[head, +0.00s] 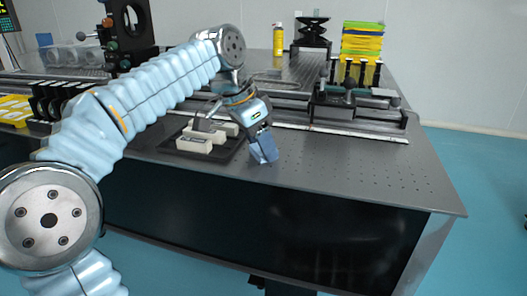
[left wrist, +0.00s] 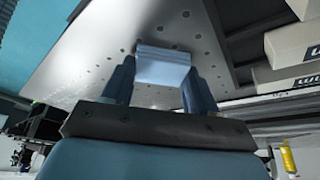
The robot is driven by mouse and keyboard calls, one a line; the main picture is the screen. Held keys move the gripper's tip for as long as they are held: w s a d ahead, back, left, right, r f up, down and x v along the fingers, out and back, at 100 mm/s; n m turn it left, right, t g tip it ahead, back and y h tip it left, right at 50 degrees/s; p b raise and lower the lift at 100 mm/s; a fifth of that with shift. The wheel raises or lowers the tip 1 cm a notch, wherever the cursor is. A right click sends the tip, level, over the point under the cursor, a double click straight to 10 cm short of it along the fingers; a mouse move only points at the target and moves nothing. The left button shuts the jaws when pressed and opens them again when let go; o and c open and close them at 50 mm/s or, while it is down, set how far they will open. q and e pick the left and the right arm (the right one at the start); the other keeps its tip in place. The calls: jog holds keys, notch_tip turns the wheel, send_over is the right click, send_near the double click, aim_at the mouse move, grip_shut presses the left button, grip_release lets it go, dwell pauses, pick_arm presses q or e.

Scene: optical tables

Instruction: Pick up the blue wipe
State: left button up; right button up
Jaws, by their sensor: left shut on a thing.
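The blue wipe (left wrist: 162,67) is a small, pale blue folded pad. In the left wrist view it sits between the two dark blue fingers of my left gripper (left wrist: 158,84), which are shut on it from both sides. In the head view my left gripper (head: 262,150) points down over the front part of the grey table, just right of a black tray. The wipe is hard to tell from the blue fingers there. Whether it still touches the table top is not clear. My right gripper is not in view.
The black tray (head: 226,154) holds several white labelled boxes (head: 194,144) close left of the gripper. Rails and a black stage (head: 355,106) stand behind. A yellow spray can (head: 278,39) and stacked coloured trays (head: 361,40) are at the back. The perforated table top (head: 375,178) at right is clear.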

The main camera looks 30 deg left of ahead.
pick_arm(q)
jog(key=shift+c, duration=0.5)
jog(key=shift+r, duration=0.1)
jog(key=shift+r, duration=0.25)
notch_tip(320, 180, up, 3)
jog(key=shift+r+p, duration=0.1)
jog(key=shift+p, duration=0.75)
jog(key=s+d+r, duration=0.2)
jog(key=s+r, duration=0.2)
jog(key=s, duration=0.2)
jog(key=s+d+r+p, duration=0.1)
jog(key=s+d+r, duration=0.2)
jog(key=s+r, duration=0.2)
jog(key=shift+s, duration=1.15)
